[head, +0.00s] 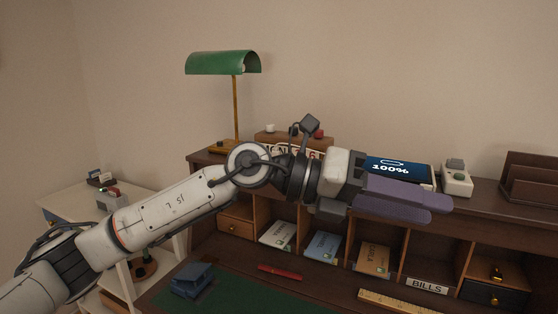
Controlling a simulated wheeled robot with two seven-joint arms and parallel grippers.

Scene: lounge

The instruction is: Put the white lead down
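No white lead can be made out in the head view; if it is between my fingers or behind my arm, it is hidden. My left gripper (425,206) reaches in from the left and points right, in front of the desk's upper shelf. Its two purple fingers lie close together, seen from the side, and I cannot tell whether they are open or shut on something thin. A device with a blue screen reading 100% (392,168) shows just behind and above the fingers, partly covered by them. My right gripper is not in view.
A green lamp (223,64) stands at left. Below are pigeonholes with booklets, a red pen (280,274), a ruler (397,302) and a blue object (193,279).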

